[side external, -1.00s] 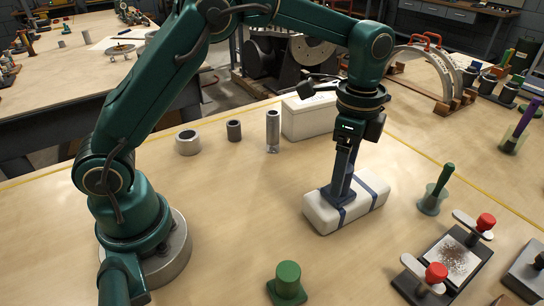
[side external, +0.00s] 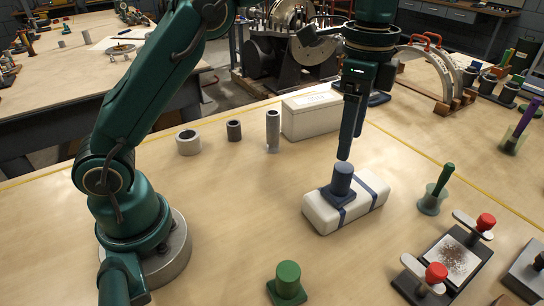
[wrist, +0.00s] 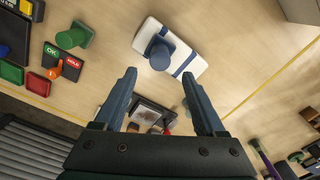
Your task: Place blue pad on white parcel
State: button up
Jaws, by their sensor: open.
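The white parcel (side external: 322,212) with blue stripes lies on the table in the side view; it also shows in the wrist view (wrist: 187,68). The blue pad (side external: 342,180), with a round upright handle, stands on top of the parcel; its handle shows in the wrist view (wrist: 160,55). My gripper (side external: 348,152) is above the pad and apart from it. In the wrist view its two fingers (wrist: 158,88) are spread wide with nothing between them. The pad's base is partly hidden by its handle in the wrist view.
A green-handled stamp (side external: 287,282) stands at the front. A second green-handled tool (side external: 438,190) and a red-knobbed clamp fixture (side external: 455,260) are to the right. A white box (side external: 310,115) and metal cylinders (side external: 273,130) stand behind the parcel.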

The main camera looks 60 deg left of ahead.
jog(key=s+a+r+n+t, duration=0.3)
jog(key=s+a+r+n, duration=0.1)
jog(key=s+n, duration=0.4)
jog(key=s+a+f+n+t, duration=0.2)
jog(key=s+f+n, duration=0.2)
jog(key=s, duration=0.5)
jog(key=shift+s+a+f+t, duration=0.15)
jog(key=shift+a+f+t, duration=0.15)
jog(key=shift+f, duration=0.15)
